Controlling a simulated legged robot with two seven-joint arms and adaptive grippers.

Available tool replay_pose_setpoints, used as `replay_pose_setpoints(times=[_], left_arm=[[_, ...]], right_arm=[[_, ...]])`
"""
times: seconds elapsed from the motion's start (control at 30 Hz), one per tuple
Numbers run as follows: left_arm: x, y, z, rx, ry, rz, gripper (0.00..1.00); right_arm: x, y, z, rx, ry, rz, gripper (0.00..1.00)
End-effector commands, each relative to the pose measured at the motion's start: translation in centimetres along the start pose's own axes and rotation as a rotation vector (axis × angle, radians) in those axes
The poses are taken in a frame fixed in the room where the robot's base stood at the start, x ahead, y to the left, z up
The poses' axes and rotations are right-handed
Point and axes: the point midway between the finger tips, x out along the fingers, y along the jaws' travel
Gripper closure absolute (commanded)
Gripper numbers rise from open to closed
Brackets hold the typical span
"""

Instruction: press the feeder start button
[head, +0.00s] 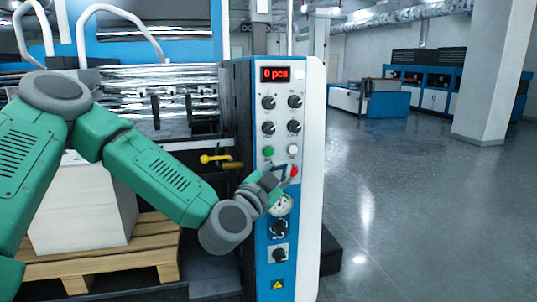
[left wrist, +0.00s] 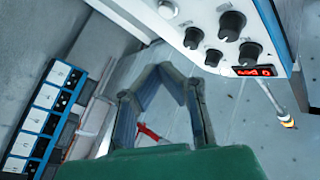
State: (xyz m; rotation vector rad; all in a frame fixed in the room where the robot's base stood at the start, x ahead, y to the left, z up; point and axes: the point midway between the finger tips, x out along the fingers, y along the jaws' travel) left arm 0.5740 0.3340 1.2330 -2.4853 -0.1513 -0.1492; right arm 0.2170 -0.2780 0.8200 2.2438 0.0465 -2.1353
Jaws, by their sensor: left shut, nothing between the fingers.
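The control panel (head: 288,120) fills the middle of the head view. It carries a green button (head: 268,151), a white button (head: 292,150) and a red button (head: 294,171); their labels are too small to read, so I cannot tell which is the feeder start. My left gripper (head: 285,173) is shut and empty in front of the panel, beside the red button and below the green and white ones. Contact cannot be told. In the left wrist view, the gripper's fingertips (left wrist: 162,68) meet, with the panel (left wrist: 215,15) above and right. My right gripper is out of view.
A red display (head: 275,74) reads "0 pcs" above several black knobs (head: 268,102). A yellow-handled lever (head: 214,158) sticks out left of the panel. A paper stack (head: 85,205) stands on a wooden pallet (head: 150,250). The floor (head: 400,210) to the right is open.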

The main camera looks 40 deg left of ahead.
Motion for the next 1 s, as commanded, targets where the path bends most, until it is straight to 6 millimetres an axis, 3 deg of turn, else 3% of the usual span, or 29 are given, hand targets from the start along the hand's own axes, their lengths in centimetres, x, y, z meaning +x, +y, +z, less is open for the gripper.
replay_pose_setpoints(times=[0.5, 1.0], left_arm=[[4.7, -3.8, 3.9, -0.003, -0.001, -0.003, 1.00], [5.6, -4.2, 4.3, -0.002, -0.001, 0.000, 1.00]], right_arm=[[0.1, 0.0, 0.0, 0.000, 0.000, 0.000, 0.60], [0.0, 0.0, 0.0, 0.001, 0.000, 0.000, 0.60]])
